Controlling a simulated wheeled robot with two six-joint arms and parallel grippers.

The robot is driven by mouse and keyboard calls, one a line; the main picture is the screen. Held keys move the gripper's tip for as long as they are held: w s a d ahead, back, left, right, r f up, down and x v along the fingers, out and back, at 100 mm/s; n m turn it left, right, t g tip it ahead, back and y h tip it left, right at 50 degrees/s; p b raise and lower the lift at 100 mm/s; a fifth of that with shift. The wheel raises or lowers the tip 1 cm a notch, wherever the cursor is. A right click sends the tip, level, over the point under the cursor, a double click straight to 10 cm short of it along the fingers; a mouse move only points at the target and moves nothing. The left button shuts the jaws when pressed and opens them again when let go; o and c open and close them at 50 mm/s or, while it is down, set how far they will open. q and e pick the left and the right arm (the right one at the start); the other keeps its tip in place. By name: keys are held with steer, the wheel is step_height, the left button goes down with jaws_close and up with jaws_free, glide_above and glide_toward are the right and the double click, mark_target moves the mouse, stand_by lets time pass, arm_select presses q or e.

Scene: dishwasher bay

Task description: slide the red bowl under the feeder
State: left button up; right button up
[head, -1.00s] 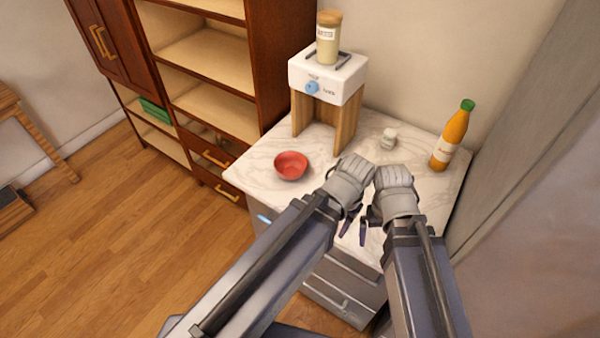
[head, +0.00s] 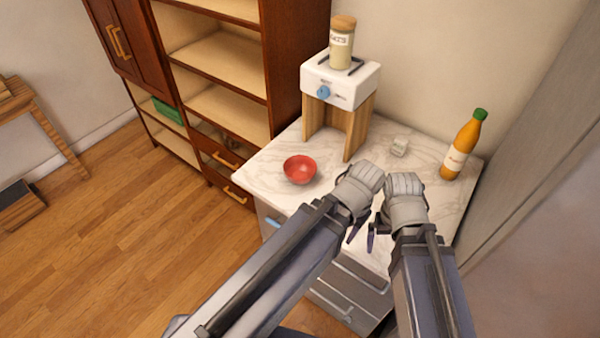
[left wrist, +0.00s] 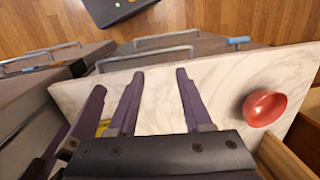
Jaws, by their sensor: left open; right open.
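The red bowl (head: 300,170) sits upright on the marble counter, in front and to the left of the feeder (head: 340,84). The feeder has a white top with a blue knob on wooden side legs, with an open gap between them. The bowl also shows at the right of the left wrist view (left wrist: 264,108). My left gripper (head: 354,236) is over the counter's front part, right of the bowl and apart from it. Its two fingers stand apart and empty in the left wrist view (left wrist: 160,74). My right gripper (head: 372,240) is close beside it, open; its fingers are partly hidden.
A jar (head: 342,44) stands on the feeder. A brown shelf unit (head: 215,62) is at the left. The counter around the bowl is clear.

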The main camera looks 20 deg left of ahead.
arm_select(q)
steer(key=shift+c, duration=0.2)
steer(key=shift+w+a, duration=0.2)
steer(key=shift+c, duration=0.8)
steer(key=shift+t+h, duration=0.6)
steer(key=shift+h, duration=0.2)
steer(key=w+a, duration=0.2)
steer(key=a, duration=0.1)
steer(key=w+a+f+b, duration=0.1)
steer(key=w+a, duration=0.1)
steer(key=a, duration=0.1)
steer(key=w+a, duration=0.3)
steer(key=shift+a+f, duration=0.25)
steer(key=shift+a, duration=0.15)
jaws_close()
steer(key=w+a+t+b, duration=0.1)
steer(key=w+a, duration=0.3)
steer(key=a, duration=1)
steer(key=shift+a+n+t, duration=0.2)
steer(key=shift+n+t, duration=0.2)
steer(key=shift+t, duration=0.2)
